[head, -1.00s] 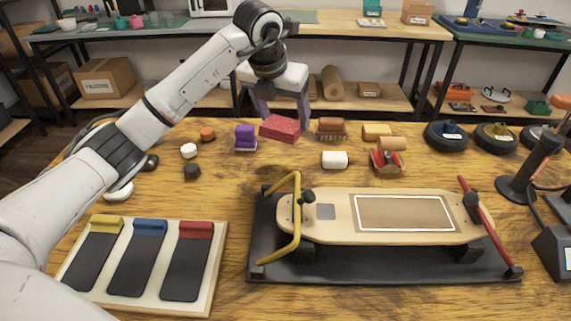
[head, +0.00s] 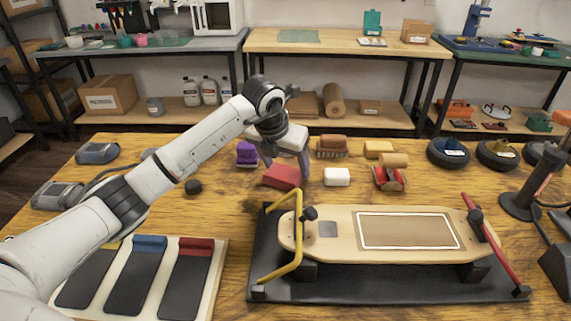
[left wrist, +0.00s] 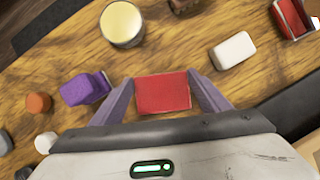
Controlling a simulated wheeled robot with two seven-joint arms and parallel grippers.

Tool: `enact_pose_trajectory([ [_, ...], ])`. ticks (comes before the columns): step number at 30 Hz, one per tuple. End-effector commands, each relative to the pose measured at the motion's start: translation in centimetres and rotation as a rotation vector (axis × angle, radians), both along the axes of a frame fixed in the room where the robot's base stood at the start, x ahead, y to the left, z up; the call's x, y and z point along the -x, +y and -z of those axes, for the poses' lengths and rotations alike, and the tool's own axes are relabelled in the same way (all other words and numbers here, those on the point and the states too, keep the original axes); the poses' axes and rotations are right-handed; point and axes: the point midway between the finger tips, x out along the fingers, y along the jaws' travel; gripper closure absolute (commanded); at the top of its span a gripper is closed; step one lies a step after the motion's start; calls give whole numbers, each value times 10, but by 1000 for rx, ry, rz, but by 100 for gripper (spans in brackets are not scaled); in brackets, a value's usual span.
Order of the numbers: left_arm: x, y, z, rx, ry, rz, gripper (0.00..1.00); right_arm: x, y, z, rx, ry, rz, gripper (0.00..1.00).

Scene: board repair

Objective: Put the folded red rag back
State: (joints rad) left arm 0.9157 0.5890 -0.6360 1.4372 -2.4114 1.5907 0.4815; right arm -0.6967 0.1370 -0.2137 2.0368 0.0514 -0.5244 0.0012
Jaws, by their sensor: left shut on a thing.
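The folded red rag (head: 282,176) is a small red block-like cloth near the back middle of the wooden table. My left gripper (head: 283,172) reaches down over it, shut on it. In the left wrist view the rag (left wrist: 162,93) sits between the two fingers of the left gripper (left wrist: 160,98). The rag looks at or close to the table surface; I cannot tell whether it touches. My right gripper is not in view.
A purple folded cloth (head: 247,153) stands left of the rag and a white block (head: 337,177) right of it. A brush (head: 332,147) is behind. A board (head: 390,228) lies in a black stand in front. A tray with squeegee-like pads (head: 213,285) is at front left.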

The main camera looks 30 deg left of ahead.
Motion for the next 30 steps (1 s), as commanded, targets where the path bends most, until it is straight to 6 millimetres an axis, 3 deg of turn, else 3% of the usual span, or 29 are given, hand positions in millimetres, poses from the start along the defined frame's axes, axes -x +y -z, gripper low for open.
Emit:
enact_pose_trajectory([
  [1,0,0,2,-1,1,0,29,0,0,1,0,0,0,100],
  [4,0,0,1,-1,1,0,12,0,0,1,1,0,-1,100],
  [16,1,0,-7,0,-2,0,12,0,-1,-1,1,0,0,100],
  [30,37,-1,-91,-1,-4,0,12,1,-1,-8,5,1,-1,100],
])
